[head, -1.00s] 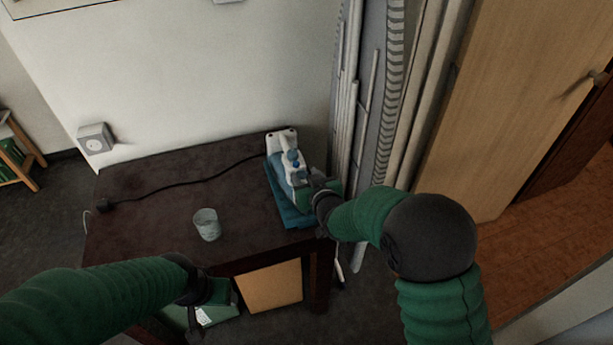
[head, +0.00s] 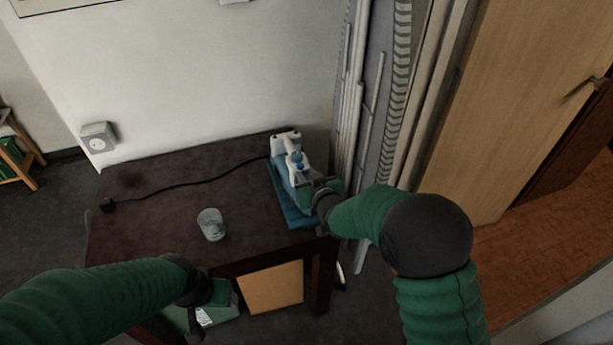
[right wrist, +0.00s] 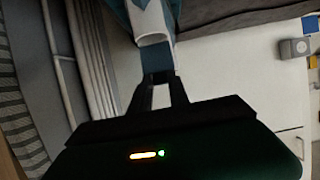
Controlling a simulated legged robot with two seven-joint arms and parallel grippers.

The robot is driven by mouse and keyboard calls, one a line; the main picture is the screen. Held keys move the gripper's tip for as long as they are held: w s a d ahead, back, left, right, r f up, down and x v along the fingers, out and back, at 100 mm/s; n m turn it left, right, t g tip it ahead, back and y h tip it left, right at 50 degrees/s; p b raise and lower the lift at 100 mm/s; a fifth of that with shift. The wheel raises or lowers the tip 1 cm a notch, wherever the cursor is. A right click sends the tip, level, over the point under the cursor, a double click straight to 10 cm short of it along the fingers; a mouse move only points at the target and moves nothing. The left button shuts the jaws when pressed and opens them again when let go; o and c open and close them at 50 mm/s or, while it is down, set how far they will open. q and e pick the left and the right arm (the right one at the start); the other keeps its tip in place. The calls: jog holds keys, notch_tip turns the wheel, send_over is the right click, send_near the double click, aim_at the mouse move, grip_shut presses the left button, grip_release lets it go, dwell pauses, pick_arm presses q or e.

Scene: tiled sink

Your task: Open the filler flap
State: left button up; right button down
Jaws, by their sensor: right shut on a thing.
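A white and blue iron (head: 285,150) stands on a teal pad (head: 297,217) at the right end of the dark table. My right gripper (head: 318,185) reaches it from the right and covers part of it. In the right wrist view, my right gripper's fingertips (right wrist: 161,80) are shut on a blue part (right wrist: 156,58) below a white piece (right wrist: 150,22). I cannot tell whether that blue part is the filler flap. My left gripper (head: 200,320) is low in front of the table, away from the iron; its finger opening is unclear.
A clear glass (head: 211,224) stands on the dark table (head: 150,215). A black cord (head: 190,186) runs across it to a plug (head: 107,205). Grey panels and poles (head: 375,110) stand close behind the iron. The table's left part is mostly clear.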

jog(key=w+r+g+p, duration=0.1)
jog(key=p, duration=0.2)
jog(key=w+g+h+p, duration=0.1)
jog(key=p, duration=0.2)
jog(key=shift+a+r+g, duration=0.1)
jog(key=shift+r+g, duration=0.3)
jog(key=shift+w+a+f+p, duration=0.1)
jog(key=shift+p, duration=0.35)
jog(key=shift+f+g, duration=0.15)
jog(key=shift+g, duration=0.15)
jog(key=shift+f, duration=0.1)
jog(key=c, duration=1.6)
grip_release()
jog(key=o, duration=0.4)
jog(key=shift+w+f, duration=0.1)
jog(key=shift+c, duration=0.2)
